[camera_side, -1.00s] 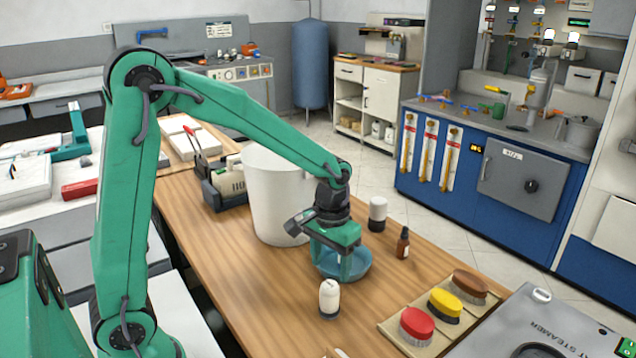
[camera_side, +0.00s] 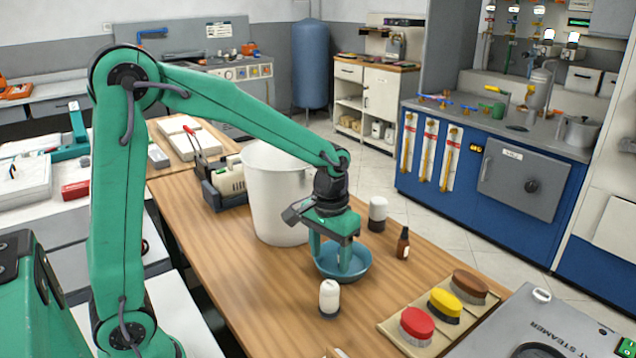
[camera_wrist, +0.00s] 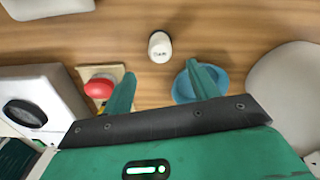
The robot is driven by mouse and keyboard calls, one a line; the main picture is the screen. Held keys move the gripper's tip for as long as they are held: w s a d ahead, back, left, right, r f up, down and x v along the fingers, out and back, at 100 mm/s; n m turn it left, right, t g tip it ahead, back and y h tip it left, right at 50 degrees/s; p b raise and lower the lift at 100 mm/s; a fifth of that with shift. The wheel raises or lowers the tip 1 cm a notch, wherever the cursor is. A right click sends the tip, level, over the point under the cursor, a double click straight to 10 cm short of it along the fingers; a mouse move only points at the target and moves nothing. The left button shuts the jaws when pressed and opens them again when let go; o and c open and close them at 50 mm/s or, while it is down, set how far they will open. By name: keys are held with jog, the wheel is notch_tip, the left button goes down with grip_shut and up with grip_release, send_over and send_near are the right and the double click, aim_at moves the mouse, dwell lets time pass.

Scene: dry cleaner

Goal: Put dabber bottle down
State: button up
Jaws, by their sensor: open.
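A white bottle with a dark base, which looks like the dabber bottle (camera_side: 329,296), stands upright on the wooden table. It also shows in the wrist view (camera_wrist: 160,46), just beyond the gap between my fingers and touching neither. My gripper (camera_side: 331,262) is open and empty, raised above the table; in the side view its fingers overlap the blue bowl (camera_side: 358,273). In the wrist view my gripper (camera_wrist: 160,70) has its right finger in front of that bowl (camera_wrist: 184,93). A second white bottle with a dark base (camera_side: 377,212) stands farther back.
A brown dropper bottle (camera_side: 402,245) stands right of the bowl. Red (camera_side: 417,323), yellow (camera_side: 444,303) and brown (camera_side: 469,284) brushes lie on a board at the front right. A large white bin (camera_side: 270,195) stands behind my gripper.

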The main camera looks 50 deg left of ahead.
jog(key=s+r+m+t, duration=0.1)
jog(key=s+r+t, duration=0.1)
jog(key=s+r, duration=0.3)
jog(key=s+a+r+m+t, duration=0.1)
jog(key=s+r+t, duration=0.2)
jog(key=s, duration=0.7)
jog(key=shift+s+r+t, duration=0.2)
jog(key=shift+r+t, duration=0.1)
jog(key=shift+r, duration=0.85)
